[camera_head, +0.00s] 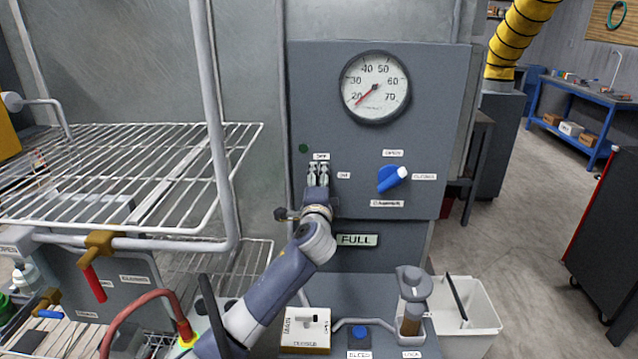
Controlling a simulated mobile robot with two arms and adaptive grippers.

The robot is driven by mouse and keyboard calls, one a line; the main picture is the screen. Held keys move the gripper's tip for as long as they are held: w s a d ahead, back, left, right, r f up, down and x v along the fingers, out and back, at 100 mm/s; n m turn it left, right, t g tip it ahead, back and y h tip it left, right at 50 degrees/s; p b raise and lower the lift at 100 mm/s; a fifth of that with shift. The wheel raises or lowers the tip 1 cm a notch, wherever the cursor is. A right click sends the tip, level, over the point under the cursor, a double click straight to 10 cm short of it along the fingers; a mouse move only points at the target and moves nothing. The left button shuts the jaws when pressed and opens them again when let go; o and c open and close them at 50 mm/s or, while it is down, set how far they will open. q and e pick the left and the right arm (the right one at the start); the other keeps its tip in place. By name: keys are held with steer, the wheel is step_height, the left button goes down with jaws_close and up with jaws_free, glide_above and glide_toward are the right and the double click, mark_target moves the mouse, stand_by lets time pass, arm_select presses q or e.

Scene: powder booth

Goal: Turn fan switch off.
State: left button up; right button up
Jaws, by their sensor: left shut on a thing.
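The fan switch sits on the grey control panel (430,100); it is mostly hidden behind my fingers. My left gripper (318,172) reaches up to the panel from below and is shut on the fan switch. A small label (321,156), which seems to read OFF, is just above the fingertips, and another label (343,175), which seems to read ON, is to their right. The position of the switch cannot be told. A dark green round lamp (303,148) is up and left of the gripper. My right gripper is not in view.
A round gauge (375,88) is above, its needle near 20. A wire rack (120,180) stands close on the left. A white bin (475,325) is at lower right; open floor lies beyond.

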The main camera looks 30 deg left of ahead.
arm_select(q)
steer(key=o, duration=1.1)
steer(key=shift+c, duration=0.2)
steer(key=v, duration=1.2)
steer(key=shift+s+a+f, duration=0.1)
